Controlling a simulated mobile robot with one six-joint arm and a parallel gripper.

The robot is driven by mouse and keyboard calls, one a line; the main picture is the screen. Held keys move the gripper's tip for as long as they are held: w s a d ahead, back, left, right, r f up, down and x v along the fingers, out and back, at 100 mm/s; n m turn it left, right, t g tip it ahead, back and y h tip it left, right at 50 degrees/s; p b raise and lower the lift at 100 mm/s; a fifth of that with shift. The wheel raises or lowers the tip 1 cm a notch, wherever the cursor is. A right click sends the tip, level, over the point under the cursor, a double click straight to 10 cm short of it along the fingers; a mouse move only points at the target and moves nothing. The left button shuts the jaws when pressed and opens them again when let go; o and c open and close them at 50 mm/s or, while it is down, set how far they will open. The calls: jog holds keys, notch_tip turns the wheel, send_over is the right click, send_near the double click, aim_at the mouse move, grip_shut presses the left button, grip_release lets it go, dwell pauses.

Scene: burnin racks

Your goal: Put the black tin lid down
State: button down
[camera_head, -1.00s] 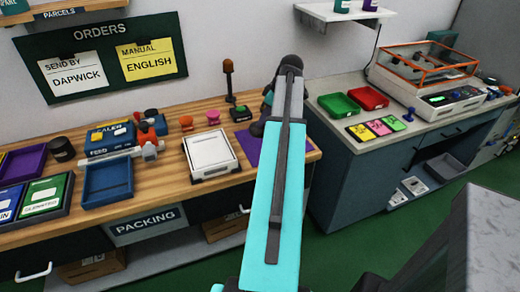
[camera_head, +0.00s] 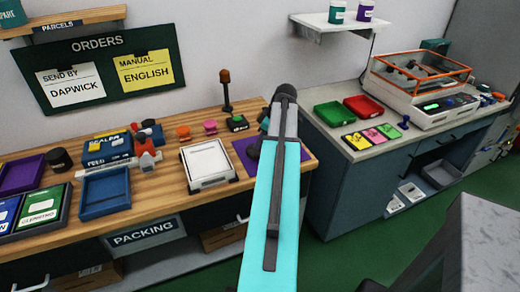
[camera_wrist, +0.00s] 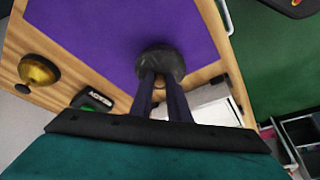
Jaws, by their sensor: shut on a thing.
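The black tin lid (camera_wrist: 160,62) is a dark round disc at the tips of my gripper (camera_wrist: 163,82) in the wrist view. Both dark fingers are close together and shut on its knob. The lid is over the purple mat (camera_wrist: 95,28), near the mat's edge beside the white device. I cannot tell whether it touches the mat. In the head view the purple mat (camera_head: 240,148) shows at the right end of the wooden bench, and my arm hides the gripper and lid.
A white square device (camera_head: 207,162) stands left of the mat. An amber beacon (camera_head: 225,88) and a small box with a green display (camera_head: 237,123) stand behind. A blue tray (camera_head: 106,192) lies farther left. A gap separates the wooden bench from the grey counter (camera_head: 395,150).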

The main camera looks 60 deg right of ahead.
jog(key=shift+f, duration=0.15)
jog(key=shift+f+p, duration=0.35)
jog(key=shift+f, duration=1.45)
jog(key=shift+f, duration=0.15)
jog(key=c, duration=1.7)
grip_release()
jog(key=shift+r, duration=0.25)
jog(key=shift+b+v, duration=0.95)
jog(key=shift+v, duration=5)
